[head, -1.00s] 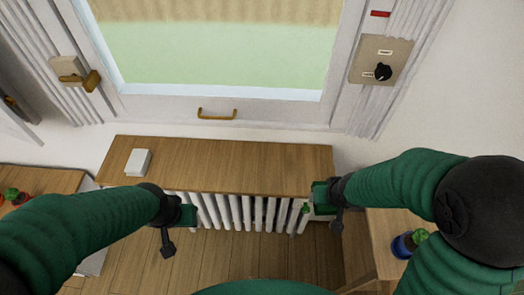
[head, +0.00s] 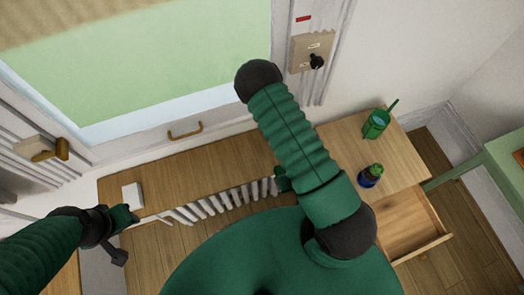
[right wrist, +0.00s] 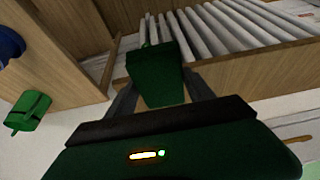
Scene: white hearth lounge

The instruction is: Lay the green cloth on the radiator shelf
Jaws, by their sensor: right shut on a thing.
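The green cloth (right wrist: 156,75) shows in the right wrist view as a dark green folded piece between my right gripper's fingers. My right gripper (right wrist: 160,98) is shut on it. In the head view my right gripper (head: 283,181) is at the right end of the wooden radiator shelf (head: 205,168), largely hidden by my own arm. The shelf also shows behind the cloth in the right wrist view (right wrist: 255,80). Whether the cloth touches the shelf I cannot tell. My left gripper (head: 124,218) is by the shelf's left front edge; its jaw state is unclear.
A white box (head: 132,196) lies on the shelf's left end. White radiator bars (head: 222,200) stand below. On the right, a wooden cabinet (head: 345,140) with an open drawer (head: 410,225) holds a green watering can (head: 376,124) and a blue-and-green item (head: 370,175). The shelf's middle is clear.

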